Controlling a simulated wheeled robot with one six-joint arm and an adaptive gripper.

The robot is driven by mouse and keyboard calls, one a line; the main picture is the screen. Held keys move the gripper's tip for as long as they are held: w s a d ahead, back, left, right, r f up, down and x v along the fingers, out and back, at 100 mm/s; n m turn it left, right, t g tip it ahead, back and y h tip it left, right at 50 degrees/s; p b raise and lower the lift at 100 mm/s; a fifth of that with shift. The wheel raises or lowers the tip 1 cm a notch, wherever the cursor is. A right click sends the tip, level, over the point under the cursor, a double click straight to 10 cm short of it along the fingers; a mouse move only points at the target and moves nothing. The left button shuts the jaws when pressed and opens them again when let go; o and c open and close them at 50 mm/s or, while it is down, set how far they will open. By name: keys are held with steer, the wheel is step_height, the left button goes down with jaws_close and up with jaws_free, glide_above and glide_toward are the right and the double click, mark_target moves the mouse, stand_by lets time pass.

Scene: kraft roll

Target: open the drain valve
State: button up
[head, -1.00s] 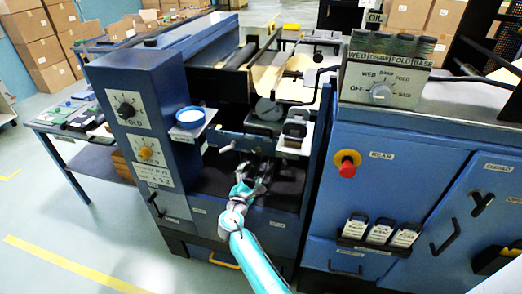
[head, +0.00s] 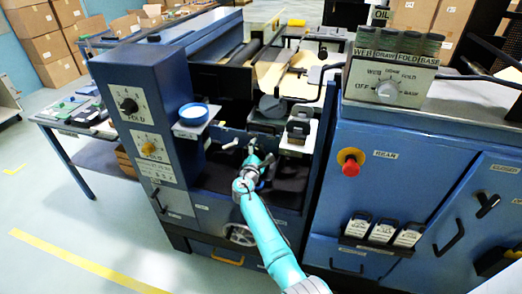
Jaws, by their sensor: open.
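I see no label that I can read as marking a drain valve, so I cannot tell which part it is. A short lever with a pale tip (head: 229,145) sticks out on the left of the machine's open bay. A round pale grey part (head: 242,235) shows low on the machine front, partly behind my arm. My gripper (head: 259,157) is inside the bay, to the right of the short lever and in front of the dark crossbar. It is small and dark here; its jaws are open and I see nothing held in them.
Black-handled blocks (head: 298,130) sit on a right shelf. A red button (head: 351,167) and a selector knob (head: 388,91) are on the right cabinet. The floor at the left is clear.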

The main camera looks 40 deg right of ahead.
steer(key=shift+d, duration=0.1)
steer(key=c, duration=1.2)
steer(key=shift+o, duration=0.2)
steer(key=shift+m, duration=0.4)
steer(key=shift+f+m, duration=0.15)
steer(key=shift+m, duration=2.15)
steer(key=o, duration=1.2)
steer(key=shift+c, duration=0.2)
